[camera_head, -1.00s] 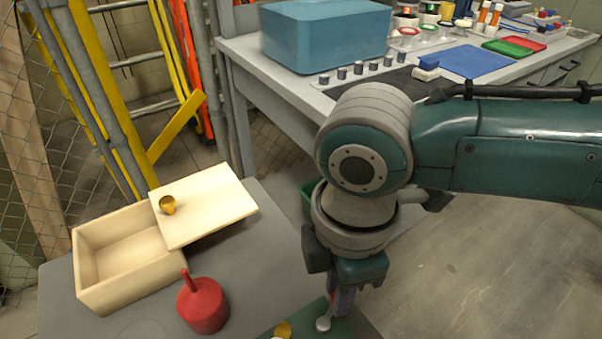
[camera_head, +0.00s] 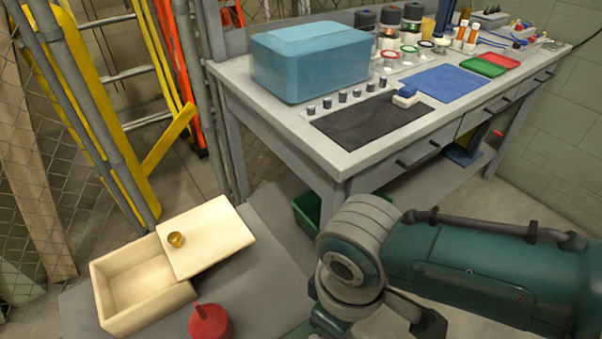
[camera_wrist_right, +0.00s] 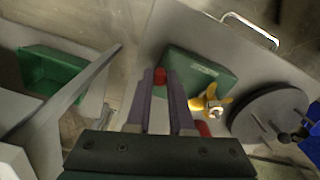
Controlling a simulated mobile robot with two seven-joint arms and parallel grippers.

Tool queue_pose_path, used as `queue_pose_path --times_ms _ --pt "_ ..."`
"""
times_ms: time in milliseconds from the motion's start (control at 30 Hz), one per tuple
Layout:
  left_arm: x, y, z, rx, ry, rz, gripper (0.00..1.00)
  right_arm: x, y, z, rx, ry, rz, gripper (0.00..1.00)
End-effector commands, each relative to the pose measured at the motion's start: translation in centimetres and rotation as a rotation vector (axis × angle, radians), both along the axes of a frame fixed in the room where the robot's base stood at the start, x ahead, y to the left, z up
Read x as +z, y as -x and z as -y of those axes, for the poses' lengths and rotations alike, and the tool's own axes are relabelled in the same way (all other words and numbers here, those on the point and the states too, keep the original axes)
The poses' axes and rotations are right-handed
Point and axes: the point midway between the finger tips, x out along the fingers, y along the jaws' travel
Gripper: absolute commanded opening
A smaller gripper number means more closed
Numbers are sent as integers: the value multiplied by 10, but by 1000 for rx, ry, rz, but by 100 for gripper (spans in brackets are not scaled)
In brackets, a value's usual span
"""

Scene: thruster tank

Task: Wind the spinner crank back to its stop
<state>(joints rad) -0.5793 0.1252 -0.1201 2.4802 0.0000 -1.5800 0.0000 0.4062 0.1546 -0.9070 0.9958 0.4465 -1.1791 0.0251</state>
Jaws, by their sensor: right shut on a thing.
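In the right wrist view a green block-like base (camera_wrist_right: 205,72) stands on the grey surface, with a yellow propeller-like spinner (camera_wrist_right: 213,103) at its near right edge. My right gripper (camera_wrist_right: 160,82) has its two purple fingers on either side of a small red knob (camera_wrist_right: 160,76) at the base's left end, and is shut on it. The crank arm under the knob is mostly hidden by the fingers. My left gripper is not in view.
An open wooden box (camera_head: 105,291) with a skewed lid (camera_head: 212,240) and a red pot (camera_head: 210,324) stand at lower left in the head view. A workbench (camera_head: 345,160) fills the back. A dark disc (camera_wrist_right: 268,108) lies right of the spinner; a green bin (camera_wrist_right: 55,72) is at left.

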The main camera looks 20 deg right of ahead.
Motion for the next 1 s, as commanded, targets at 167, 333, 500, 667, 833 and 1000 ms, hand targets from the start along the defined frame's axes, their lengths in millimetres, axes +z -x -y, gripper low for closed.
queue_pose_path --times_ms 167,333,500,667,833,1000 --pt "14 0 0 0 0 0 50 3 6 -3 -169 -2 -2 0" --pt "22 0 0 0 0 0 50 3 10 -4 -331 -2 -2 0" --pt "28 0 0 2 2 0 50 2 14 -7 -492 -2 -2 0" --pt "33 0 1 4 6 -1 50 2 17 -10 -641 -2 -2 0" --pt "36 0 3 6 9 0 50 1 20 -13 -790 -1 -1 0" --pt "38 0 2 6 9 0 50 1 22 -16 -915 -1 0 0"
